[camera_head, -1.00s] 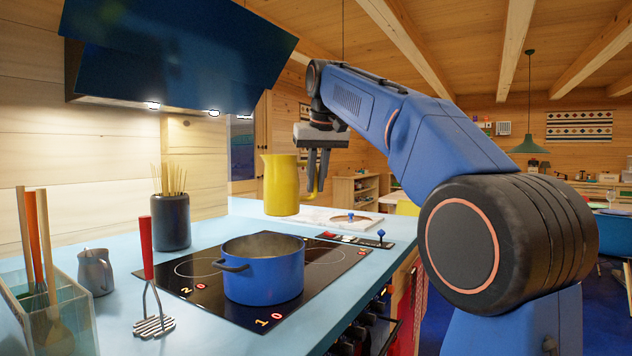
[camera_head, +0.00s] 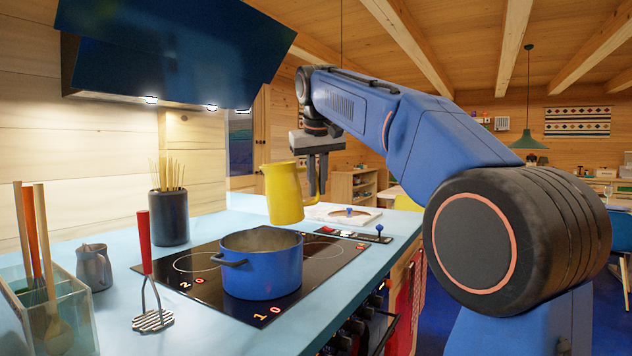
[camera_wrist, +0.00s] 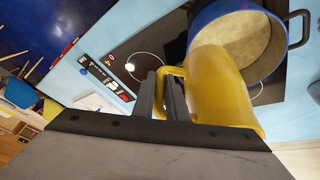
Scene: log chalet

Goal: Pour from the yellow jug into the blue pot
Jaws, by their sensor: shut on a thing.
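The yellow jug (camera_head: 284,193) hangs in the air above and behind the blue pot, slightly tilted. My gripper (camera_head: 317,190) is shut on its handle, at the jug's right side. The blue pot (camera_head: 262,272) stands upright on the black hob and has pale contents inside. In the wrist view the jug (camera_wrist: 218,88) overlaps the rim of the pot (camera_wrist: 296,62), and my gripper (camera_wrist: 172,98) holds the handle. The inside of the jug is hidden, and no stream shows.
The black hob (camera_head: 335,252) is set in a light blue counter. A red-handled masher (camera_head: 147,262), a small grey jug (camera_head: 94,268), a dark holder of sticks (camera_head: 170,218) and a clear utensil box (camera_head: 80,318) stand on the left. A dark hood (camera_head: 165,50) hangs above.

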